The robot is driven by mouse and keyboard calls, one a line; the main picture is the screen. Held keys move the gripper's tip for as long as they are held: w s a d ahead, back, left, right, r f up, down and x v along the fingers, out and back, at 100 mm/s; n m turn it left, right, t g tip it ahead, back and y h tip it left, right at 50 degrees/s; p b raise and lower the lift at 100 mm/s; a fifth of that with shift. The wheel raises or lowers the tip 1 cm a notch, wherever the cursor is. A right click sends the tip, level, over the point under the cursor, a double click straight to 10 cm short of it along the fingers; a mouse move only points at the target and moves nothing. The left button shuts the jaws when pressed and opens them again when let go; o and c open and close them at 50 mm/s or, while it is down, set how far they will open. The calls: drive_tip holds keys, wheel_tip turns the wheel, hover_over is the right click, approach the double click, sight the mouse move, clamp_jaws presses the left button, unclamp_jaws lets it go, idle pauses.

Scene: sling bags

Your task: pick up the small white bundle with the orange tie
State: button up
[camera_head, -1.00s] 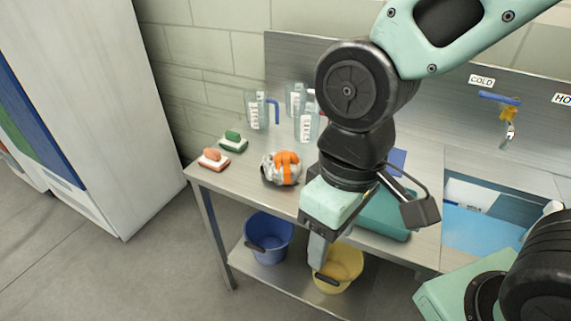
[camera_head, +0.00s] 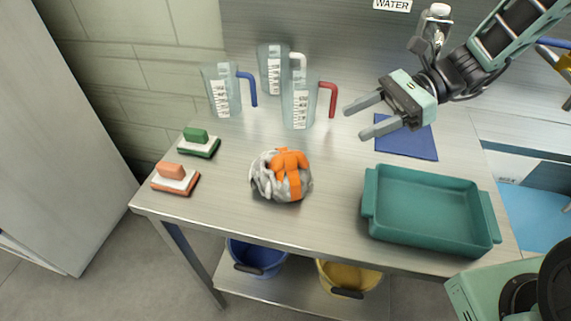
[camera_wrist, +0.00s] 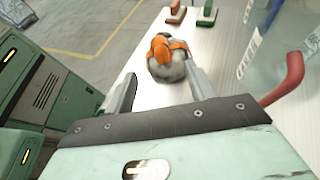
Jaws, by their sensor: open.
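The small white-grey bundle with the orange tie (camera_head: 265,183) sits on the metal table, left of the green tray. It also shows in the wrist view (camera_wrist: 168,68), beyond and between my fingers. My gripper (camera_head: 357,121) is open and empty. It is above the table, to the right of the bundle and apart from it, with its fingers pointing left toward the jugs. In the wrist view both fingers (camera_wrist: 162,90) are spread.
Several clear measuring jugs (camera_head: 298,105) stand at the back, one with a red handle near my fingertips. A green tray (camera_head: 375,215) is at the right, a blue cloth (camera_head: 408,146) behind it. Two brushes (camera_head: 175,179) (camera_head: 199,143) lie at the left. The table's front middle is clear.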

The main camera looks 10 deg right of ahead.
approach(285, 155)
drive_tip(key=x, duration=0.5)
drive_tip(key=shift+f+p, duration=0.3)
drive_tip(key=shift+p, duration=0.05)
drive_tip(key=shift+r+p+x, duration=0.15)
drive_tip(key=shift+p+x, duration=0.1)
drive_tip(key=shift+x, duration=1.1)
drive_tip(key=shift+r+p+x, duration=0.1)
drive_tip(key=shift+p+x, duration=0.1)
drive_tip(key=shift+x, duration=1.1)
drive_tip(key=shift+a, duration=0.1)
clamp_jaws()
